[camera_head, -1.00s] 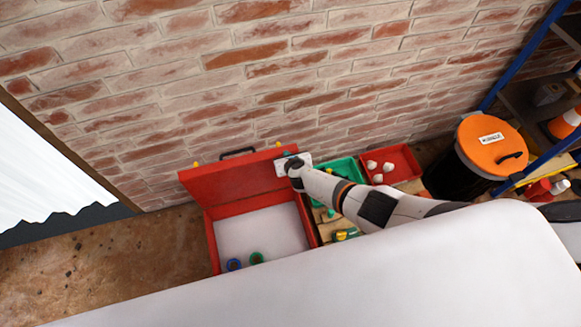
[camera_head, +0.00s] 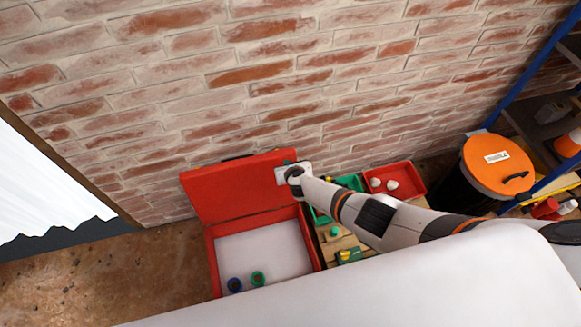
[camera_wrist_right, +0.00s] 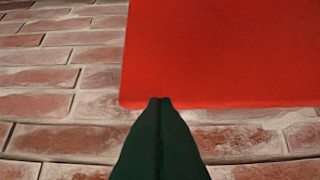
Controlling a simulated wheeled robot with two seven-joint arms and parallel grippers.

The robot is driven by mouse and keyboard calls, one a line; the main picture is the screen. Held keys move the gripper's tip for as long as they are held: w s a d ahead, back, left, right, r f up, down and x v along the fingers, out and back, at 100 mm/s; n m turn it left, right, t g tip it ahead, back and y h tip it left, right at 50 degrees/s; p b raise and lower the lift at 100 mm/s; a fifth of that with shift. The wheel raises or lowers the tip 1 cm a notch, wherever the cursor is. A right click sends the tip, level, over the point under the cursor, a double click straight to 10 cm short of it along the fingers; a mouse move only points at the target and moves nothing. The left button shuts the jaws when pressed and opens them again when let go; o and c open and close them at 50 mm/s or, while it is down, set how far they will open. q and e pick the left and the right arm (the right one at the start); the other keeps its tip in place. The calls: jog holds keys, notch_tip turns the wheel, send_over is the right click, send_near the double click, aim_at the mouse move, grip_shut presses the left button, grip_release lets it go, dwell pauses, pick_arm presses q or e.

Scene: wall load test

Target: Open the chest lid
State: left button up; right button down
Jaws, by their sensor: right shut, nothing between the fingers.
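The red chest (camera_head: 214,268) stands against the brick wall with its inside showing. Its red lid (camera_head: 235,190) is raised and leans back toward the wall, well open. My right gripper (camera_head: 288,163) is at the lid's upper right corner, shut and empty. In the right wrist view the closed dark fingertips (camera_wrist_right: 160,101) are at the lower edge of the red lid (camera_wrist_right: 225,55); I cannot tell whether they touch it. My left gripper is not in view.
Right of the chest are a green bin (camera_head: 350,183) and a red bin (camera_head: 408,175) with white items, beside a wooden surface (camera_head: 336,244). An orange-lidded black drum (camera_head: 497,165) and a blue-framed shelf (camera_head: 526,65) stand farther right. Brown floor (camera_head: 100,265) is clear at left.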

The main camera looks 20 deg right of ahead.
jog(key=p+v, duration=0.8)
jog(key=v, duration=0.3)
jog(key=shift+s+r+p, duration=0.25)
jog(key=shift+s+p, duration=0.05)
jog(key=shift+p, duration=0.1)
jog(key=shift+f, duration=0.1)
